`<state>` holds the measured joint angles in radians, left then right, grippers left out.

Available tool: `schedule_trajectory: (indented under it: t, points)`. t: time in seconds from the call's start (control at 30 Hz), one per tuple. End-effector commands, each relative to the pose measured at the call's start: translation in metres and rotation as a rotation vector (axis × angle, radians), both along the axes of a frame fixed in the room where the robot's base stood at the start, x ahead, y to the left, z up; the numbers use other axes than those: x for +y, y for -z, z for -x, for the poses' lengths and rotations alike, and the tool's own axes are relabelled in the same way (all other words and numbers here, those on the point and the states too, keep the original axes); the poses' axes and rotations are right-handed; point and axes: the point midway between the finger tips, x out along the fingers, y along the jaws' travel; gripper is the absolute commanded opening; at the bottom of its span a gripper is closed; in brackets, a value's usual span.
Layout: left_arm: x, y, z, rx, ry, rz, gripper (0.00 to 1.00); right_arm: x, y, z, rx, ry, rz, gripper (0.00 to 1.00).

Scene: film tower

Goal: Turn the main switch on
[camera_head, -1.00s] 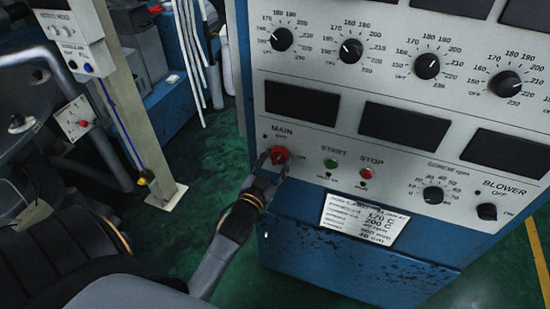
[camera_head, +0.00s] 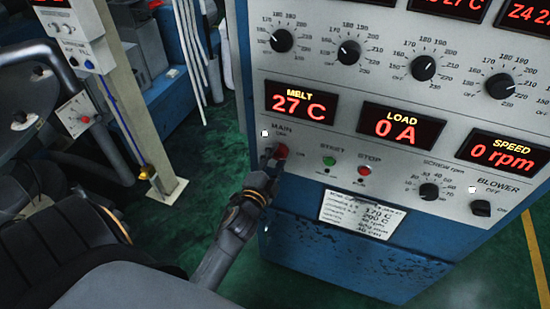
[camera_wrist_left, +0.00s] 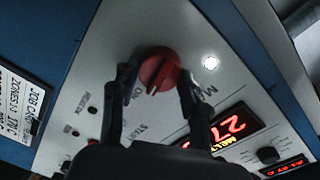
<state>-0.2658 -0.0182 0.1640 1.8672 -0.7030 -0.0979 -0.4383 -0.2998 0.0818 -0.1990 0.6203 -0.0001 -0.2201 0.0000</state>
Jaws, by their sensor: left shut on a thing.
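The red main switch (camera_head: 281,151) is a round knob at the lower left of the grey control panel, under the word MAIN. It also shows in the left wrist view (camera_wrist_left: 158,72), between my fingers. My left gripper (camera_head: 274,158) is shut on the knob, one finger on each side. A small lamp (camera_head: 265,133) beside MAIN glows white, and it is bright in the wrist view (camera_wrist_left: 210,63). The displays are lit: MELT 27 C (camera_head: 301,102), LOAD 0 A (camera_head: 402,126) and SPEED 0 rpm (camera_head: 499,153). My right gripper is not in view.
A green start button (camera_head: 329,161) and a red stop button (camera_head: 364,170) sit right of the switch. Temperature knobs (camera_head: 348,53) line the panel above. A blower switch (camera_head: 481,208) is at the right. A beige post (camera_head: 127,105) stands left, with green floor between.

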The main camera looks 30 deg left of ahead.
Motion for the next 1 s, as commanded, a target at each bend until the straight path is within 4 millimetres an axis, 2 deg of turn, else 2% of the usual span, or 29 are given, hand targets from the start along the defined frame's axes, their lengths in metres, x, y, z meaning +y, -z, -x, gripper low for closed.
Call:
schedule_trajectory:
  t: [0.4,0.97,1.0]
  points:
    - [-0.0007,-0.0010,-0.0005,0.043,0.001,-0.190,0.14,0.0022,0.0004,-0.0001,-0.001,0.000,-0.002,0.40]
    - [-0.0006,-0.0011,-0.0005,0.050,0.001,-0.220,0.14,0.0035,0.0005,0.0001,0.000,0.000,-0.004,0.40]
    - [-0.0006,-0.0010,-0.0005,0.050,0.001,-0.220,0.49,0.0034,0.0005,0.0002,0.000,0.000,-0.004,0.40]
